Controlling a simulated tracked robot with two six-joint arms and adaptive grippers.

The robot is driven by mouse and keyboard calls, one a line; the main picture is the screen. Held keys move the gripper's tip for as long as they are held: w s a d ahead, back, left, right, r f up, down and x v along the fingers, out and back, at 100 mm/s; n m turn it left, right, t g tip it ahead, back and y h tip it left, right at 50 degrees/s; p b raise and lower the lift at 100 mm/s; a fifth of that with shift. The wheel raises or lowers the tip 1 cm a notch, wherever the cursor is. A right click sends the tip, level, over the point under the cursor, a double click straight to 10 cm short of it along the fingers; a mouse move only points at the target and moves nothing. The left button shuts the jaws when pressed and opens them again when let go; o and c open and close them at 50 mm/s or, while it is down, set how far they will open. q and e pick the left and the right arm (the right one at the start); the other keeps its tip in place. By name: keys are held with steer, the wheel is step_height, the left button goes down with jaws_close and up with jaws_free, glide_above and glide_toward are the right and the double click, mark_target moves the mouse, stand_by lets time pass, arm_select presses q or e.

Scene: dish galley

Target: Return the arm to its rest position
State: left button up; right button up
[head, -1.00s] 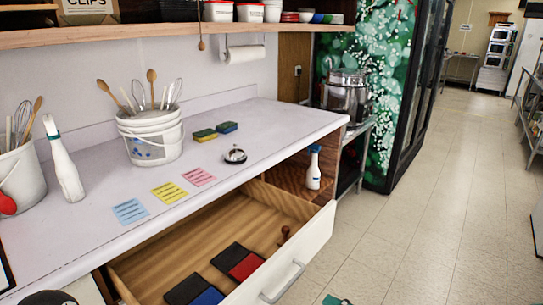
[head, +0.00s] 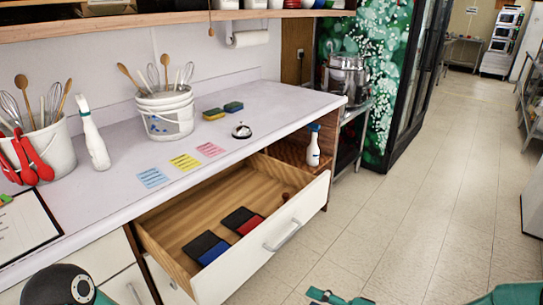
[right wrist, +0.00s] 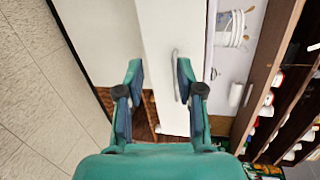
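My right gripper (right wrist: 160,72) shows in the right wrist view with its two teal fingers spread apart and nothing between them. The drawer's white front and its handle (right wrist: 177,76) appear beyond the fingers; the view does not clearly show how far off they are. A dark rounded part of my left arm (head: 62,286) shows at the bottom left. My left gripper is outside both views.
The wooden drawer (head: 185,215) stands open, with sponges (head: 206,248) inside. The counter (head: 270,105) holds utensil buckets (head: 168,118), a spray bottle (head: 95,143), sticky notes (head: 185,162) and a bell (head: 242,131). A clipboard (head: 25,228) lies at left. Open floor (head: 410,215) extends right.

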steer(key=s+a+f+m+g+h+p, duration=0.25)
steer(key=s+f+h+p, duration=0.2)
steer(key=f, duration=0.35)
steer(key=s+d+f+n+g+h+p, duration=0.1)
steer(key=s+d+f+n+g+h, duration=0.1)
steer(key=s+f+n, duration=0.2)
steer(key=s+d+f+n+g+h, duration=0.2)
steer(key=s+f+n+g, duration=0.1)
steer(key=s, duration=0.7)
steer(key=shift+f+n+g+p, duration=0.4)
steer(key=shift+f+n, duration=0.3)
steer(key=shift+n, duration=0.25)
